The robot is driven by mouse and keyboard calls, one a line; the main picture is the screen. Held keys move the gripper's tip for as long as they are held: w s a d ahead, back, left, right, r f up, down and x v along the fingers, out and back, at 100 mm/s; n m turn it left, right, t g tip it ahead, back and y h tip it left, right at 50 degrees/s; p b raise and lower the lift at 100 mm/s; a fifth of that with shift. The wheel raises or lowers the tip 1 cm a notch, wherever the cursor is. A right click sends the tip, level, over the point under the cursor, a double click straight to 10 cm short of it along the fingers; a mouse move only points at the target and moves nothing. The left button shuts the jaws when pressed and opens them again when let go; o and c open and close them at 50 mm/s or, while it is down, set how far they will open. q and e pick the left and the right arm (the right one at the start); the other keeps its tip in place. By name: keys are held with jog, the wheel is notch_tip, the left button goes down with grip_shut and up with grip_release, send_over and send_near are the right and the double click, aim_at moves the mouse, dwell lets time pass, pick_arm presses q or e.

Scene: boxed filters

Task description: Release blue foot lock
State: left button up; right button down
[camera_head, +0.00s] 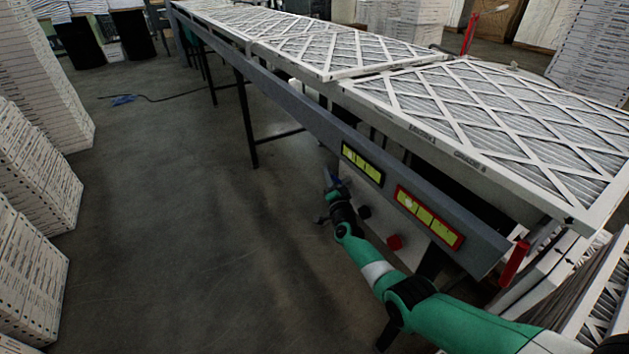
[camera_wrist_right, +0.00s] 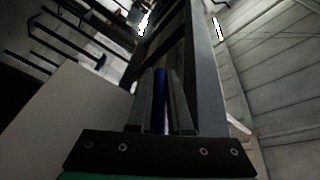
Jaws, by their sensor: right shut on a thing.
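My right arm reaches down from the lower right in the head view. My right gripper (camera_head: 332,188) is low beside the conveyor's near side, below the level gauges. In the right wrist view, a narrow blue bar, the blue foot lock (camera_wrist_right: 160,100), stands between the two dark fingers of my right gripper (camera_wrist_right: 162,82). The gripper is shut on it. In the head view the lock is small and dark at the fingertips, and I cannot make out its position. My left gripper is not in view.
The conveyor's long grey rail (camera_head: 300,104) runs beside my right arm, with flat filters (camera_head: 345,42) on top. A yellow level gauge (camera_head: 428,218) in a red frame and a red handle (camera_head: 515,264) are near. Stacked boxes (camera_head: 32,172) stand left; the floor between is open.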

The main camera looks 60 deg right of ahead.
jog(key=c, duration=0.8)
grip_release()
jog(key=shift+c, duration=0.2)
jog(key=shift+s+a+r+p, duration=0.1)
jog(key=shift+s+a+p, duration=0.15)
jog(key=shift+p, duration=0.3)
jog(key=p+v, duration=0.6)
jog(key=v, duration=0.5)
jog(key=shift+p, duration=0.3)
